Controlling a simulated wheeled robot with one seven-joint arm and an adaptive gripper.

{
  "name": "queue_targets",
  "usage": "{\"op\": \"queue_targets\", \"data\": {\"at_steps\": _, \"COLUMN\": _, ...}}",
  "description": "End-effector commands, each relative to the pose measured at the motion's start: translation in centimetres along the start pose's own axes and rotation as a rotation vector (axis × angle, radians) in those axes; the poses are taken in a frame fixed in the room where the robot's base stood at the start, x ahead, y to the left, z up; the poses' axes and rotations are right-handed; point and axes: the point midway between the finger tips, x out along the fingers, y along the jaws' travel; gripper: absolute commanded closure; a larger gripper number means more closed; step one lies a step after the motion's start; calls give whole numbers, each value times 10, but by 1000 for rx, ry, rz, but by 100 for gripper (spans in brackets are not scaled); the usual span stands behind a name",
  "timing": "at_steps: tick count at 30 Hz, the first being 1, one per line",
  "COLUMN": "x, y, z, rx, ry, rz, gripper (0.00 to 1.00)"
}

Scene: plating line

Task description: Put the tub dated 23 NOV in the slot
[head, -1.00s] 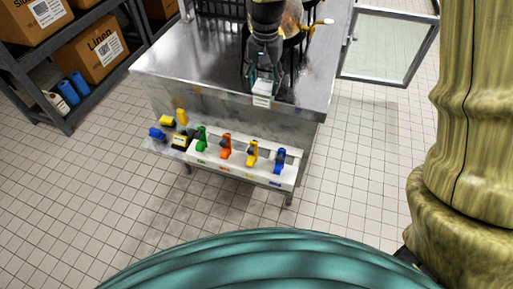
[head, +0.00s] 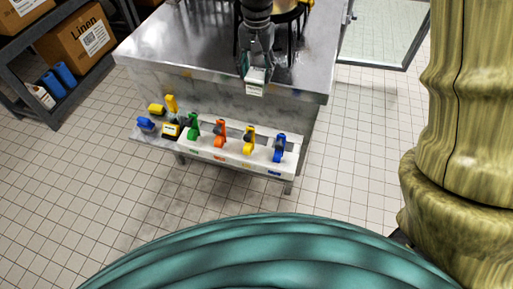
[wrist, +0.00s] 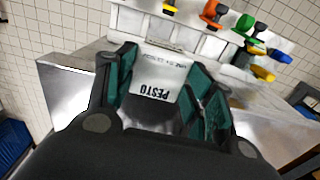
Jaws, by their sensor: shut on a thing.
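My gripper (head: 257,72) is shut on a small white tub (head: 256,89) and holds it near the front edge of the steel table. In the wrist view the tub (wrist: 160,75) sits between the green-lined fingers (wrist: 165,90). Its label reads PESTO, upside down, with a line of small date print that I cannot read for sure. I cannot tell from these frames whether it touches the table top. I cannot make out a slot for the tub in either view.
The steel table (head: 180,45) has a lower front shelf with a white rack (head: 232,151) of green, orange, yellow and blue tools. Loose yellow and blue items (head: 145,124) lie at its left. A shelf with a Linen box (head: 75,45) stands at far left. The tiled floor is open.

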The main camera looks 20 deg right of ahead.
Motion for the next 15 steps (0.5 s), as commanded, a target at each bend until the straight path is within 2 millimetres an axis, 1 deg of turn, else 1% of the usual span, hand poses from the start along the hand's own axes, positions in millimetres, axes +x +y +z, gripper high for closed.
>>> {"op": "queue_targets", "data": {"at_steps": 1, "x": 18, "y": 0, "z": 0, "rx": 0, "ry": 0, "rz": 0, "gripper": 96}}
{"op": "queue_targets", "data": {"at_steps": 6, "x": 46, "y": 0, "z": 0, "rx": 0, "ry": 0, "rz": 0, "gripper": 96}}
{"op": "queue_targets", "data": {"at_steps": 9, "x": 85, "y": 0, "z": 1, "rx": -1, "ry": -4, "rz": 2, "gripper": 96}}
{"op": "queue_targets", "data": {"at_steps": 11, "x": 104, "y": 0, "z": 1, "rx": 0, "ry": -4, "rz": 1, "gripper": 96}}
{"op": "queue_targets", "data": {"at_steps": 12, "x": 117, "y": 0, "z": 1, "rx": -2, "ry": -3, "rz": 2, "gripper": 96}}
{"op": "queue_targets", "data": {"at_steps": 15, "x": 143, "y": 0, "z": 1, "rx": 0, "ry": -3, "rz": 1, "gripper": 96}}
